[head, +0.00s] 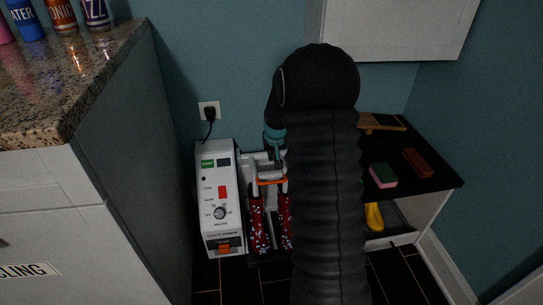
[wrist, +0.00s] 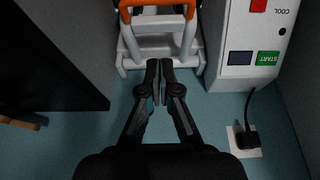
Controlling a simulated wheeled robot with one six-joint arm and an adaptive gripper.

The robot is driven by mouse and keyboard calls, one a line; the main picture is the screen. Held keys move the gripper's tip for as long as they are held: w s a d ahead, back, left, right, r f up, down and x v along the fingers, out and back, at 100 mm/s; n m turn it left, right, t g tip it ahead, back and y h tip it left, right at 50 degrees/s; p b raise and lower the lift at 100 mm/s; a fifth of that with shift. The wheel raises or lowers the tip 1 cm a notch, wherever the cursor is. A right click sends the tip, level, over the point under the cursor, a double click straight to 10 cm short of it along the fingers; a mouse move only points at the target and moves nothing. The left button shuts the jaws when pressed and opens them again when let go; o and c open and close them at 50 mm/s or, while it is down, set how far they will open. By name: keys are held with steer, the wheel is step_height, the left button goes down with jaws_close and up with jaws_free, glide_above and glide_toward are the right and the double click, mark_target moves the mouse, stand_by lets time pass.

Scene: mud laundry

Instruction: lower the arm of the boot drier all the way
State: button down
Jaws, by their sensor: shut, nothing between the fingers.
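The boot drier (head: 220,190) is a white box with a green START button, a dark display, a red switch and a dial. Beside it is a white frame with an orange bar (head: 271,182), over dark red speckled boots (head: 259,226). The bar also shows at the top of the wrist view (wrist: 158,4), above the white frame's crosspiece (wrist: 160,27). My gripper (wrist: 159,64) is shut and empty, with its fingertips close to the white frame on the wall side. I cannot tell whether they touch it. In the head view my arm hides part of the frame and boots.
A granite counter (head: 70,75) with bottles stands at the left. A dark bench (head: 430,175) at the right holds a pink-green sponge (head: 383,175) and a brown brush (head: 418,163). A wall cabinet (head: 400,25) hangs above. A plug (head: 209,112) sits in the wall outlet.

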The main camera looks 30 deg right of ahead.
glide_toward(269, 177)
steer(key=w+d, duration=0.1)
steer(key=f, duration=0.3)
steer(key=shift+s+a+f, duration=0.15)
steer(key=shift+s+a, duration=0.05)
steer(key=shift+s, duration=0.2)
steer(key=shift+s+f, duration=0.15)
steer(key=shift+f, duration=0.3)
steer(key=shift+f, duration=0.1)
steer(key=f+b, duration=0.2)
steer(key=s+f+b, duration=0.1)
steer(key=f+b, duration=0.1)
steer(key=shift+s+a+f, duration=0.15)
steer(key=shift+a+f, duration=0.1)
steer(key=shift+f, duration=0.05)
